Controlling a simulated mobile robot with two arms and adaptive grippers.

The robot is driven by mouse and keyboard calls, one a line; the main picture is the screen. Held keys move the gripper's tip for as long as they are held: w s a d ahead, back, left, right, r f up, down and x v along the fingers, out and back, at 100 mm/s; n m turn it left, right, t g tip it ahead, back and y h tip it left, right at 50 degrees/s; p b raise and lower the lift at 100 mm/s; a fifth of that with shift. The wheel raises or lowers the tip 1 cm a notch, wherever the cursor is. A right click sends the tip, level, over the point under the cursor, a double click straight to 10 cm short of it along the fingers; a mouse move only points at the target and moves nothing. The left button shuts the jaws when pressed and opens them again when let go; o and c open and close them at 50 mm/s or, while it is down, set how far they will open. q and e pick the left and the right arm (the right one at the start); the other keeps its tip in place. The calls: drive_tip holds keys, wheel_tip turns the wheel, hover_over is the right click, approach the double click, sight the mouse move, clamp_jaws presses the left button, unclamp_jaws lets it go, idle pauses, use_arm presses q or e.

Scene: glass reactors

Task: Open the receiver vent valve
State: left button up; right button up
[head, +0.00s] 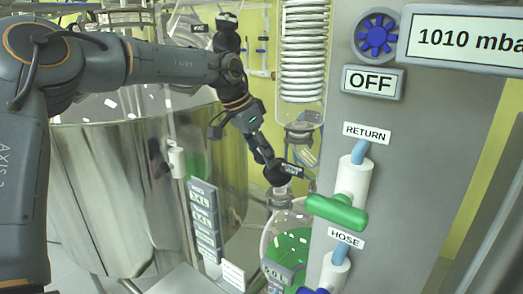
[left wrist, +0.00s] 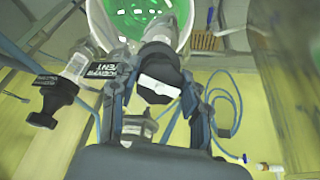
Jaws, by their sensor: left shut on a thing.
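My left gripper (head: 273,172) reaches down from the left to a black valve knob beside a tag (head: 291,170) that seems to end in "VENT". In the left wrist view, the fingers of the gripper (left wrist: 158,104) stand on both sides of a black knob (left wrist: 157,70) with a pale face and are shut on it. A "RECEIVER VENT" tag (left wrist: 103,70) shows just left of the fingers. The knob sits by the top of the glass receiver (head: 270,240) with green liquid, which also shows in the left wrist view (left wrist: 135,18). The valve's inner position cannot be told. My right gripper is not in view.
Another black knob (left wrist: 50,108) with a tag lies left of the gripper. A grey panel carries a green-handled return valve (head: 337,212) and a hose valve (head: 335,272), close on the right. A large steel vessel (head: 120,200) fills the left. A glass coil (head: 303,50) hangs above.

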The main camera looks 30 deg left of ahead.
use_arm(q)
drive_tip(key=shift+s+f, duration=0.15)
drive_tip(key=shift+f, duration=0.1)
drive_tip(key=o, duration=1.2)
drive_tip(key=shift+c, duration=0.2)
drive_tip(key=shift+r, duration=0.1)
drive_tip(key=shift+r, duration=0.1)
drive_tip(key=v, duration=1.1)
drive_tip(key=shift+r, duration=0.4)
